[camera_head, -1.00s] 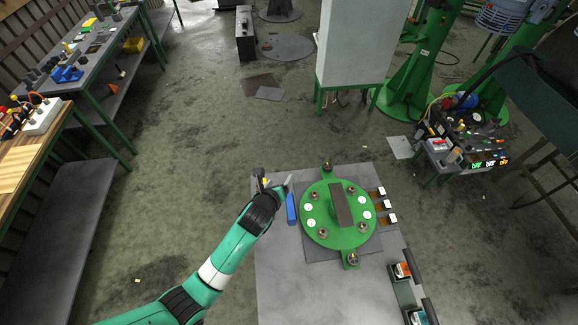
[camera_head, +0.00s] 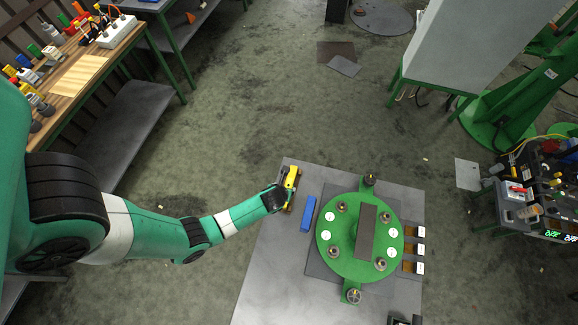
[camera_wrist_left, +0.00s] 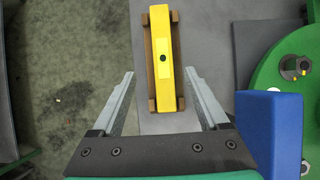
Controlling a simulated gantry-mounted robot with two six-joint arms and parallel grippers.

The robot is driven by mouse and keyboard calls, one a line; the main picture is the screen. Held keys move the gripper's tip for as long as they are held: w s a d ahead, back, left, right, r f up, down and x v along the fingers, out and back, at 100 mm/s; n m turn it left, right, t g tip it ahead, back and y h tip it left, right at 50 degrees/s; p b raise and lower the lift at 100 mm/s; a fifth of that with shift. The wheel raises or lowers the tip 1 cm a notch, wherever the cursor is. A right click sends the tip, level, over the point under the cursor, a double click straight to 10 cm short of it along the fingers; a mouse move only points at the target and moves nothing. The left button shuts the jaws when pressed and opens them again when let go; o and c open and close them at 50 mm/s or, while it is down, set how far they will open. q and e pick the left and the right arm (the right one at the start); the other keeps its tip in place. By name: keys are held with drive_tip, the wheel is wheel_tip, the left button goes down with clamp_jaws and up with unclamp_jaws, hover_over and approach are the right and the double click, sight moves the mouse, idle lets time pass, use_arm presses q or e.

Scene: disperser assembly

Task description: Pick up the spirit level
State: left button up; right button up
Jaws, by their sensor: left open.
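The spirit level is a yellow bar (camera_wrist_left: 161,62) with a dark round spot. In the left wrist view it lies lengthwise on a brown holder (camera_wrist_left: 149,75) on the grey table, ahead of and between my fingers. In the head view the yellow spirit level (camera_head: 291,177) is at the table's back left corner, partly hidden by my gripper. My left gripper (camera_wrist_left: 160,95) is open, its two fingers on either side of the level's near end, with gaps on both sides. In the head view my left gripper (camera_head: 284,194) is at the level. My right gripper is not in view.
A blue block (camera_head: 308,214) lies just right of the level; it also shows close to my right-hand finger in the wrist view (camera_wrist_left: 270,125). A green round flange (camera_head: 338,245) with bolts stands further right. Small white-topped blocks (camera_head: 420,232) line the table's right side.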

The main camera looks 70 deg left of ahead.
sight(288, 186)
use_arm(q)
drive_tip(key=b+x, duration=0.2)
drive_tip(key=x, duration=0.2)
drive_tip(key=shift+d, duration=0.2)
drive_tip(key=shift+w+a+f+b, duration=0.15)
drive_tip(key=shift+a+f+b, duration=0.1)
drive_tip(key=shift+b, duration=0.2)
drive_tip(key=b+x, duration=0.3)
drive_tip(key=x, duration=0.2)
drive_tip(key=shift+w+d+f, duration=0.1)
drive_tip(key=shift+d, duration=0.05)
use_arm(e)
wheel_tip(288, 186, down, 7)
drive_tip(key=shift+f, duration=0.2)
use_arm(q)
clamp_jaws()
